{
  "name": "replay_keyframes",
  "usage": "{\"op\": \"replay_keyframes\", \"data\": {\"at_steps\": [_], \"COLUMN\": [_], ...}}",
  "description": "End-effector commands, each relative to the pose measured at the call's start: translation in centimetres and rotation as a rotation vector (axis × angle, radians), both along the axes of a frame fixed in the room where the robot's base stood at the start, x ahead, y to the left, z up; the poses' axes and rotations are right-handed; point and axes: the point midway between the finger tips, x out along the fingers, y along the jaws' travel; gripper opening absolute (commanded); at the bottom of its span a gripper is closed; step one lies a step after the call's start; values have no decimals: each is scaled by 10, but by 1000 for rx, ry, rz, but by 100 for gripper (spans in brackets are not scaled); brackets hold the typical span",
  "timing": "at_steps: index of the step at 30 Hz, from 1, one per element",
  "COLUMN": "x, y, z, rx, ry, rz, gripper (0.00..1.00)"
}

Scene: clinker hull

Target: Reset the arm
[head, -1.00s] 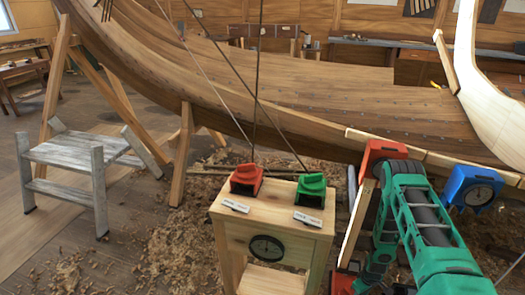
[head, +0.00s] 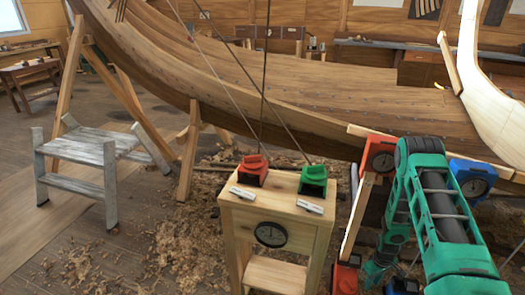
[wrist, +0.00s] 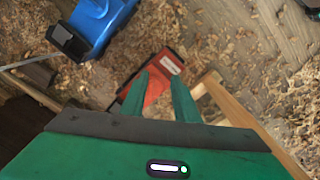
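My arm (head: 435,210) is green and bends in front of the hull at the right of the head view. Its forearm hangs down toward the floor. My gripper (wrist: 161,78) shows in the wrist view with two green fingers apart and nothing visibly held between them. Beyond the fingers lies a red clamp part (wrist: 157,78) with a white label; it looks lower than the fingertips, though the gap is hard to judge. The fingertips cannot be made out in the head view.
A wooden stand (head: 275,205) carries a red clamp (head: 253,171) and a green clamp (head: 313,181). Another red clamp (head: 379,154) and a blue clamp (head: 470,177) sit at the hull's edge (head: 330,130), close to my arm. A grey step stool (head: 95,150) stands left on shaving-strewn floor.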

Motion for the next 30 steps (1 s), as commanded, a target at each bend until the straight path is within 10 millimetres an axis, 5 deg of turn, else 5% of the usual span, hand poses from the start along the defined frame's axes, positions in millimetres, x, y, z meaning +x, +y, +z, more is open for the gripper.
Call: {"op": "replay_keyframes", "data": {"at_steps": [7, 14, 23, 30], "x": [18, 16, -13, -54], "y": [-17, -27, -30, -26], "z": [95, 194, 313, 396], "rx": [-30, -56, -75, -78], "ry": [-6, -5, -7, -13], "rz": [-81, -179, -315, -430], "gripper": [28, 28, 28, 28]}}
